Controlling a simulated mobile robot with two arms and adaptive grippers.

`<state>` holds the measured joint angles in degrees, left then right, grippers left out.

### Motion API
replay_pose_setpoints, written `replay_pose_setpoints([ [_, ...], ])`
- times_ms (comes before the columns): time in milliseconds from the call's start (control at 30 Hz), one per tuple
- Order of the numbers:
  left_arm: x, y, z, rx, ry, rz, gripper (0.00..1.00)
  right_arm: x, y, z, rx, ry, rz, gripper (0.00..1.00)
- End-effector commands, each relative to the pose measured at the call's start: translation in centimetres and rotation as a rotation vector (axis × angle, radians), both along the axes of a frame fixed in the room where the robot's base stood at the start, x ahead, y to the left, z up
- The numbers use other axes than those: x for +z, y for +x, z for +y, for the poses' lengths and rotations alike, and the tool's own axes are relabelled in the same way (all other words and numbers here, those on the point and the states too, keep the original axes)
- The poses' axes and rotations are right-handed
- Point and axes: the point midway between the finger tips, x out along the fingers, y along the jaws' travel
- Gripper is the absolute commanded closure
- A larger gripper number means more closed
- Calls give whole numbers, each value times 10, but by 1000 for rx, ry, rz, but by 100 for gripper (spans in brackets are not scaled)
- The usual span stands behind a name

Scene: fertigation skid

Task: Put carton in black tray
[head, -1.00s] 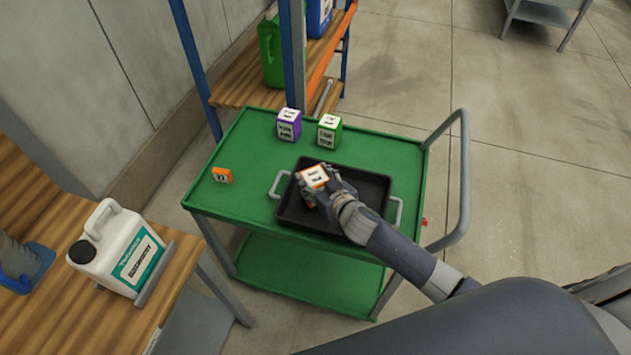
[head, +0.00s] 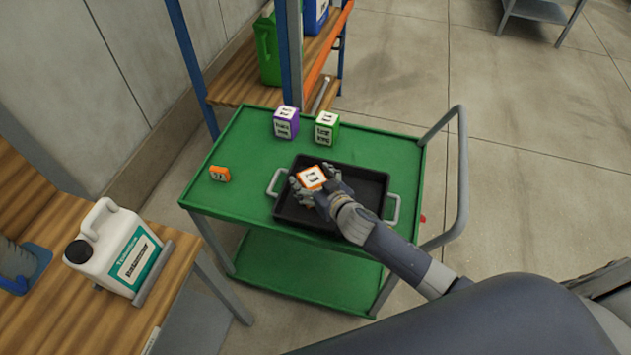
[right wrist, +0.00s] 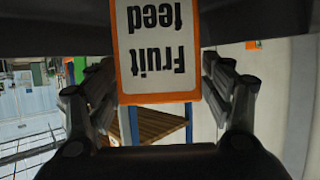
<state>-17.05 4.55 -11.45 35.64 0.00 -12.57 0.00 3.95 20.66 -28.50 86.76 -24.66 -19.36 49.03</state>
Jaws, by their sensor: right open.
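The orange carton (head: 312,177) with a white label sits between the fingers of my right gripper (head: 316,187), over the left part of the black tray (head: 374,178). The gripper is open, with fingers on both sides of the carton. In the right wrist view the carton (right wrist: 158,50) shows its label, "Fruit feed", upside down, between the spread fingers (right wrist: 160,95). The carton looks tilted in the head view. Its underside is hidden, so I cannot tell whether it touches the tray floor. My left gripper is not in view.
The tray stands on a green cart (head: 240,150). A purple carton (head: 286,122) and a green carton (head: 327,128) stand behind it; a small orange box (head: 220,173) is at left. A cart handle (head: 463,180) rises at right. A white jug (head: 118,248) stands on the wooden bench.

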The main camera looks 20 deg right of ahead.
Motion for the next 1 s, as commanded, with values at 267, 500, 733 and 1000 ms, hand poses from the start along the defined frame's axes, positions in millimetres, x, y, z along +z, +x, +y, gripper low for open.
replay_pose_setpoints([
  [267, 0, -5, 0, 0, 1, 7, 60, 10, -21, -4, 1, 0, 0, 26],
  [500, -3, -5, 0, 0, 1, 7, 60, 26, -58, -11, 0, -1, 1, 26],
  [733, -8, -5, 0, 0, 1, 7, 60, 39, -90, -17, 0, -1, 0, 26],
  [1000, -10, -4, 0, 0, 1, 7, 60, 48, -108, -21, 0, 0, -1, 26],
])
